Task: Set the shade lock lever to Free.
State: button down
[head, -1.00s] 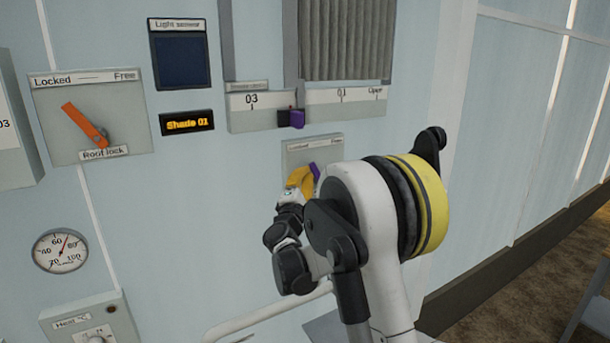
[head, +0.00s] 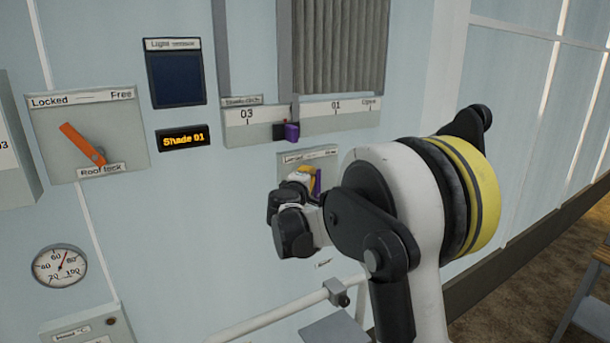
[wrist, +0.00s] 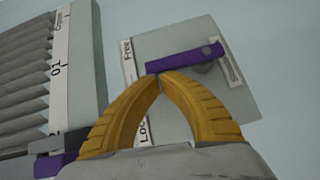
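The shade lock plate (head: 322,160) is on the wall below the shade scale, largely hidden behind my arm in the head view. Its purple lever (head: 318,181) looks nearly upright there. In the wrist view the purple lever (wrist: 185,58) points left across the plate (wrist: 180,105), its tip nearer the Free label (wrist: 127,48) than the partly covered Locked label (wrist: 145,132). My gripper (wrist: 161,74) has its two yellow fingers brought together at the tips, right beside the lever's free end. I cannot tell whether they touch it.
The shade scale (head: 350,123) with a purple slider (head: 292,132) is just above the plate. The orange roof lock lever (head: 80,143) is far left, beside the Shade 01 display (head: 184,139). A white rail (head: 280,318) runs below my arm.

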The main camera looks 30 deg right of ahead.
aim_at(319, 172)
jog(key=shift+w+d+r+m+g+y, duration=0.1)
jog(key=shift+d+m+g+y, duration=0.2)
jog(key=shift+d, duration=0.5)
jog(key=shift+d+r+m+g+y, duration=0.15)
jog(key=shift+d+m+y, duration=0.25)
jog(key=shift+d, duration=0.55)
